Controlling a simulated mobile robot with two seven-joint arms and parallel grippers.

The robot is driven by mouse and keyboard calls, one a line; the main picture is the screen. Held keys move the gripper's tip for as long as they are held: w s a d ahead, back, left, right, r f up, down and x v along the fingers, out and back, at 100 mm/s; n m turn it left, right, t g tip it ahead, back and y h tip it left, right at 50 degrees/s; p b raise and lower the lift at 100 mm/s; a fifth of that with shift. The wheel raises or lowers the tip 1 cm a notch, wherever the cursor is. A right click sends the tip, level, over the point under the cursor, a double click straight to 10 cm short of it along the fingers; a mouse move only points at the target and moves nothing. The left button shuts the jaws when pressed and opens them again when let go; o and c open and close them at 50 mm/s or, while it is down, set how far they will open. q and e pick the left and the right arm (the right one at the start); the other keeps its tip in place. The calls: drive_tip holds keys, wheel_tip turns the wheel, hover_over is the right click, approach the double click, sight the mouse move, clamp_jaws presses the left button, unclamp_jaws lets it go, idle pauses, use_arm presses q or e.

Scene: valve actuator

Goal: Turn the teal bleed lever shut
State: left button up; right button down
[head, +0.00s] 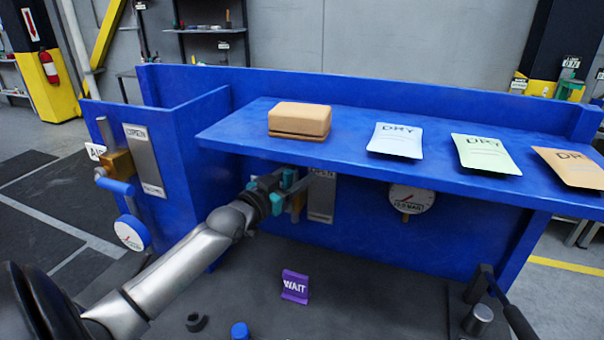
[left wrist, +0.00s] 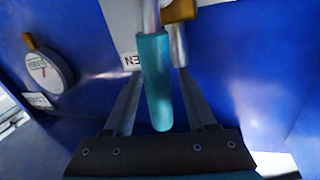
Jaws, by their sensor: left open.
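The teal bleed lever (left wrist: 157,85) hangs between the two fingers of my left gripper (left wrist: 160,75) in the left wrist view. The fingers are open, with a visible gap on either side of the lever. A brass valve body (left wrist: 179,10) and a metal pipe show behind the lever. In the head view my left gripper (head: 280,185) is under the blue shelf, in front of the valve and beside a grey OPEN plate (head: 321,197). The lever is hard to tell from the gripper's teal parts there. My right gripper is not in view.
The blue shelf (head: 350,150) overhangs the gripper and bears a cardboard box (head: 299,120) and several DRY packets. A gauge (head: 411,199) is right of the valve. A purple WAIT sign (head: 295,286) and blue cap (head: 240,330) stand on the dark bench. Another valve (head: 118,165) is left.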

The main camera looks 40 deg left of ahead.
use_arm(q)
drive_tip(key=shift+s, duration=0.1)
clamp_jaws()
idle(0.3)
idle(1.0)
